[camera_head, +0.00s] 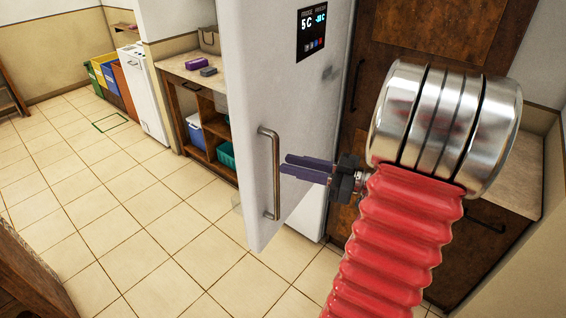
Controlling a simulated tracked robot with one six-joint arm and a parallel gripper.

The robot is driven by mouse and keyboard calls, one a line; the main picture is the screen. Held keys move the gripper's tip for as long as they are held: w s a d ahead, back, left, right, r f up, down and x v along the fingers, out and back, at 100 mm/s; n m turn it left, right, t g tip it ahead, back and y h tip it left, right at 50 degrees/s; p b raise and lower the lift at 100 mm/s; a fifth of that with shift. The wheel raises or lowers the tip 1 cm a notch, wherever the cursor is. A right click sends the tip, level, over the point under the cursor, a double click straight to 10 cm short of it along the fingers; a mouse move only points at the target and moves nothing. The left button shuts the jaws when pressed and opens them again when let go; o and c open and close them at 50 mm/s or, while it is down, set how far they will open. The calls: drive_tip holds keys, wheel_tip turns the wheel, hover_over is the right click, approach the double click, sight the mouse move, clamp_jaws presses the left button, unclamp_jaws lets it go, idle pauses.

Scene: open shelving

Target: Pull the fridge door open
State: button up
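The white fridge door (300,112) stands in the middle of the camera_head view, with a dark display panel on its upper part. Its vertical metal handle (272,175) is near the door's left edge. A white lower part of the fridge shows below and behind the door; I cannot tell how far the door is ajar. My gripper (283,164) has two purple fingers pointing left at the handle's mid-height. Their tips are just right of the bar and not around it. A narrow gap shows between the fingers, with nothing in it.
A dark wooden cabinet (400,60) stands right of the fridge, partly behind my arm. A wooden shelf unit (187,110) with bins is at the left. A white appliance (145,95) and coloured bins (112,80) stand farther back. The tiled floor (120,215) at the left is clear.

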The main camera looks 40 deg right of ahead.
drive_tip(key=v, duration=0.8)
drive_tip(key=shift+s+d, duration=0.1)
drive_tip(key=shift+s, duration=0.1)
idle(0.4)
